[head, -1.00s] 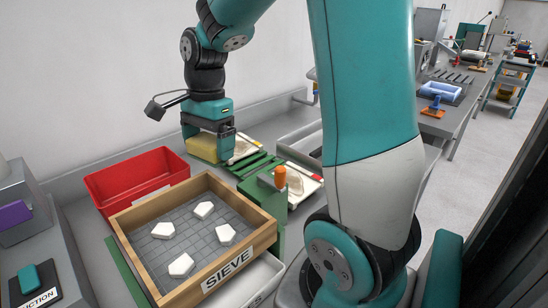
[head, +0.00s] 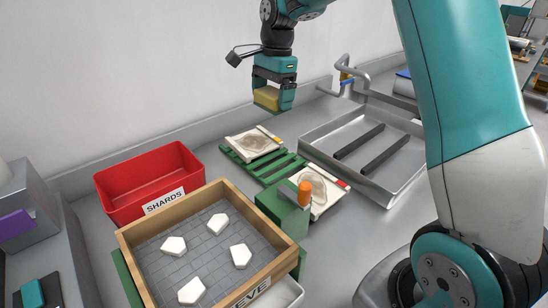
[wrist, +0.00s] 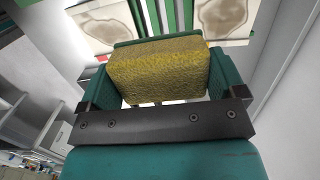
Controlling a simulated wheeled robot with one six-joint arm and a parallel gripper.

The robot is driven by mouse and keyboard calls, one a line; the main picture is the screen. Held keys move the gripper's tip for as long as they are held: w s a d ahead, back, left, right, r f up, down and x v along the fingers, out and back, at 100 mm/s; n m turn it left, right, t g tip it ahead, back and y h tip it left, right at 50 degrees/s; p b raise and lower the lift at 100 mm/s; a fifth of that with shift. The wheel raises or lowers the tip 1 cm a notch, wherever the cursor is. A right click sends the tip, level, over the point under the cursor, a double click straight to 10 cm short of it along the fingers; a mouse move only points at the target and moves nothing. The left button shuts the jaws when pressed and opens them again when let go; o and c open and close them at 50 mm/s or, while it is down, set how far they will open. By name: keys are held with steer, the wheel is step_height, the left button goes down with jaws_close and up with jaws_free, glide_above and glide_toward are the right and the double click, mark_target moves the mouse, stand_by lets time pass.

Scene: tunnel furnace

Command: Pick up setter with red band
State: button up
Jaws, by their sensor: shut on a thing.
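The setter with a red band (head: 311,199) is a white tile with a brown stain. It lies at the right end of the green slatted rack, partly hidden by a green block with an orange knob. A similar setter with a yellow band (head: 254,145) lies at the rack's far end. My gripper (head: 272,102) is shut on a yellow sponge (head: 266,99), held in the air above and behind the setters. In the wrist view the sponge (wrist: 160,70) fills the space between the jaws, with parts of both setters beyond it.
The green rack (head: 285,165) stands between a red SHARDS bin (head: 150,207) and a metal sink (head: 398,185) with two dark bars. A wooden sieve (head: 265,261) with several white pieces is in front.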

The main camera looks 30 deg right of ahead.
mark_target(269, 170)
steer(key=f, duration=0.6)
steer(key=f+p, duration=0.1)
steer(key=f, duration=1.3)
steer(key=shift+w+a+p, duration=0.15)
steer(key=shift+w+p, duration=0.15)
steer(key=shift+w, duration=0.05)
steer(key=o, duration=0.6)
steer(key=shift+f, duration=0.1)
